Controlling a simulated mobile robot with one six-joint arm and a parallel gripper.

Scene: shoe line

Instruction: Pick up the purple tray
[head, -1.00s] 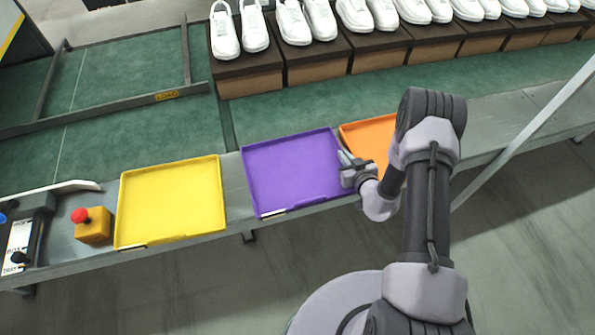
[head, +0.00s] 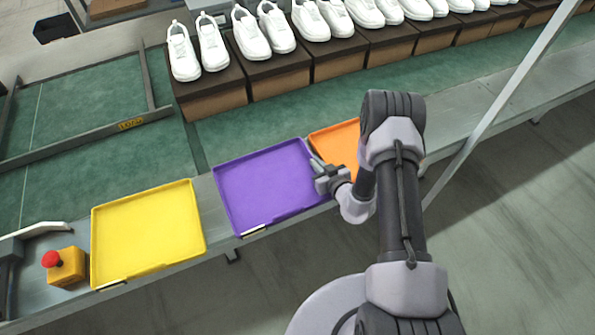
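The purple tray (head: 265,188) lies flat and empty on the grey ledge (head: 215,220), between a yellow tray and an orange tray. My gripper (head: 317,166) is at the tray's right edge, near the upper right part of its rim. From this view the fingers look close to or over that rim. I cannot tell whether they touch it, and the gap between the fingers is too small to make out.
The yellow tray (head: 147,235) is to the left and the orange tray (head: 340,141) is partly behind my arm. A red-topped yellow button box (head: 65,268) sits at far left. White shoes (head: 263,30) stand on brown boxes (head: 275,75) behind the green belt (head: 240,128).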

